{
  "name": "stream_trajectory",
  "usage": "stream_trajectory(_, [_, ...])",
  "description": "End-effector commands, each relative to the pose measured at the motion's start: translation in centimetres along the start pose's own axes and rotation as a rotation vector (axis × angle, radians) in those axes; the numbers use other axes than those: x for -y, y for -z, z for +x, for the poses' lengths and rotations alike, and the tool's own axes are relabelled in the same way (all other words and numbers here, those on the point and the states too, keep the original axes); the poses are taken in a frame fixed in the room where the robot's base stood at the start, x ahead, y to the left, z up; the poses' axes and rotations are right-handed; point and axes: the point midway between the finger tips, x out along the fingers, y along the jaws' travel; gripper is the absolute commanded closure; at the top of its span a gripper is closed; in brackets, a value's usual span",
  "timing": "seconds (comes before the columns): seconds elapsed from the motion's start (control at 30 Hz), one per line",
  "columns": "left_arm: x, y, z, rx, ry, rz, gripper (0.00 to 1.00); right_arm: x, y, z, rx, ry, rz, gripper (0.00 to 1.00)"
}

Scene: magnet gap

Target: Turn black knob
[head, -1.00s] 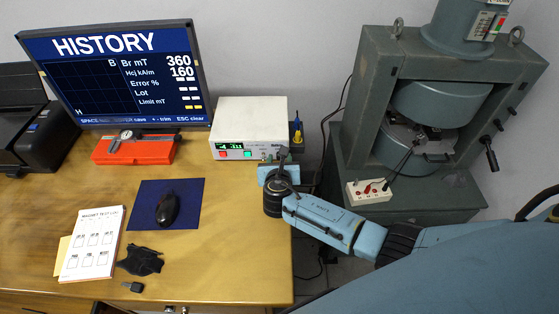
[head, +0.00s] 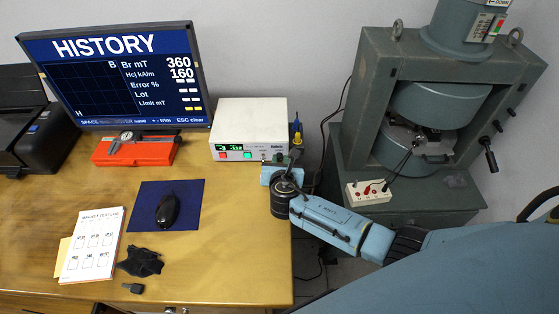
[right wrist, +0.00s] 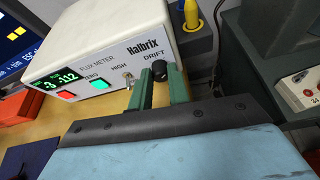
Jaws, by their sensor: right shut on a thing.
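The black knob (right wrist: 160,68) is on the front of the white flux meter (right wrist: 118,32), under the word DRIFT, in the right wrist view. My right gripper (right wrist: 160,76) has its two green fingers on either side of the knob and is shut on it. In the head view the right gripper (head: 287,158) reaches the lower right corner of the flux meter (head: 250,115), and the gripper hides the knob there. The meter's green digits (right wrist: 59,80) are lit. My left gripper is not in view.
A monitor (head: 115,75) reads HISTORY, with a red case (head: 135,152) below it. A mouse (head: 167,209) lies on a blue pad. A booklet (head: 92,245) lies at front left.

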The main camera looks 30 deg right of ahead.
Motion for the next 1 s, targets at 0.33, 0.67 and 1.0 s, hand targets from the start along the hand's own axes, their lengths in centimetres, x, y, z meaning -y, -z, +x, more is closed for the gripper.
stream_trajectory(0.33, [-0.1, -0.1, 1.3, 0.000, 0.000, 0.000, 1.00, 0.5, 0.4, 0.1, 0.000, -0.120, 0.290, 1.00])
stream_trajectory(0.67, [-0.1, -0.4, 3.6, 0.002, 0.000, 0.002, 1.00, 0.7, 0.5, 0.2, 0.000, -0.215, 0.520, 1.00])
stream_trajectory(1.0, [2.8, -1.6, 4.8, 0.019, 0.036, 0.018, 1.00, 0.8, 0.5, 0.1, -0.001, -0.263, 0.637, 1.00])
